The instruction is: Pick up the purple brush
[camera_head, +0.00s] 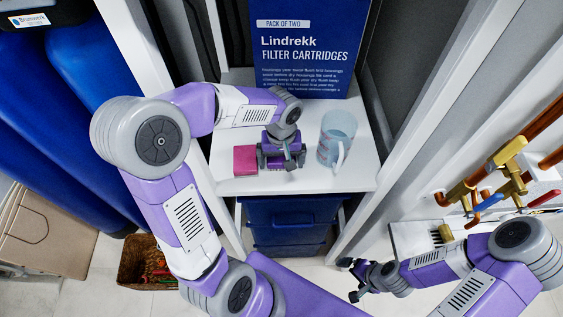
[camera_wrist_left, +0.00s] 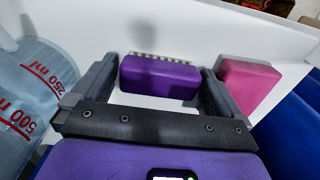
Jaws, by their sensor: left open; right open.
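The purple brush (camera_wrist_left: 158,78) lies on the white shelf, with a row of pale bristles along its far edge in the left wrist view. My left gripper (camera_head: 281,161) is open above the shelf. In the left wrist view its two fingers stand on either side of the brush, with gaps showing between them and its ends. In the head view I cannot tell the brush from the gripper over it. My right gripper (camera_head: 353,280) is open and empty, low in front of the shelf unit to the right.
A pink block (camera_head: 245,160) lies just left of my left gripper. A clear measuring jug (camera_head: 337,135) stands to its right. A blue filter cartridge box (camera_head: 300,45) stands behind. White posts flank the shelf; pipes with valves (camera_head: 510,175) are at the right.

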